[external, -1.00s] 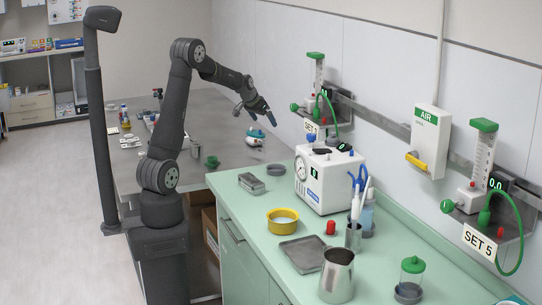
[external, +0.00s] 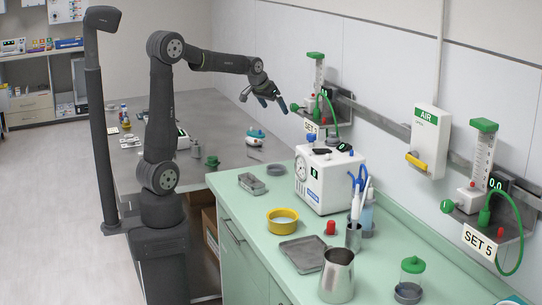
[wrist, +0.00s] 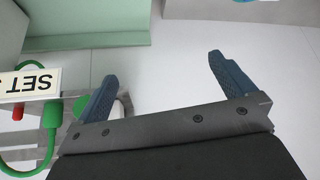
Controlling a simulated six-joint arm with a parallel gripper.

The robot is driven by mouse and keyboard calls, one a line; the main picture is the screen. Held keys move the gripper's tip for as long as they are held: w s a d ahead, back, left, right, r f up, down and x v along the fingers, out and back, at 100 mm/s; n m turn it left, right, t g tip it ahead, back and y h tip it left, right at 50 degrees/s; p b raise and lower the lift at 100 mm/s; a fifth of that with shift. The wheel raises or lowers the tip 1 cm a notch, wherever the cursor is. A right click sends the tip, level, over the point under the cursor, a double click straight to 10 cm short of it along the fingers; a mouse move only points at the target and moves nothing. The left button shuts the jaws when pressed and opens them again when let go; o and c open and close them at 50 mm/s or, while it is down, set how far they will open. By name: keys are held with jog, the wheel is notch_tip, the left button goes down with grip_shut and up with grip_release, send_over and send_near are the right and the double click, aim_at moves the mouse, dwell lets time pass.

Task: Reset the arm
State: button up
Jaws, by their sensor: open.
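My gripper (external: 274,104) is open and empty, in the air above the far end of the green counter and the grey table, near the wall. In the wrist view my gripper (wrist: 160,85) shows two blue fingers spread wide with nothing between them. My arm reaches to the right from its upright links, with the forearm nearly level.
The flowmeter (external: 316,77) with its SET sign stands on the wall rail right of my gripper. A white suction unit (external: 329,179) stands on the green counter (external: 254,212) below. A blue-and-white pot (external: 256,138) sits on the grey table (external: 215,110).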

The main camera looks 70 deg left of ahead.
jog(key=d+r+m+h, duration=0.1)
jog(key=d+r, duration=0.3)
jog(key=d, duration=0.5)
jog(key=d+r+m+h, duration=0.1)
jog(key=d+r+m, duration=0.2)
jog(key=d, duration=0.5)
jog(key=d+r+m+h, duration=0.1)
jog(key=d+r+m, duration=0.1)
jog(key=d+r, duration=0.3)
jog(key=d, duration=0.4)
jog(key=shift+w+d, duration=0.3)
jog(key=shift+w, duration=0.1)
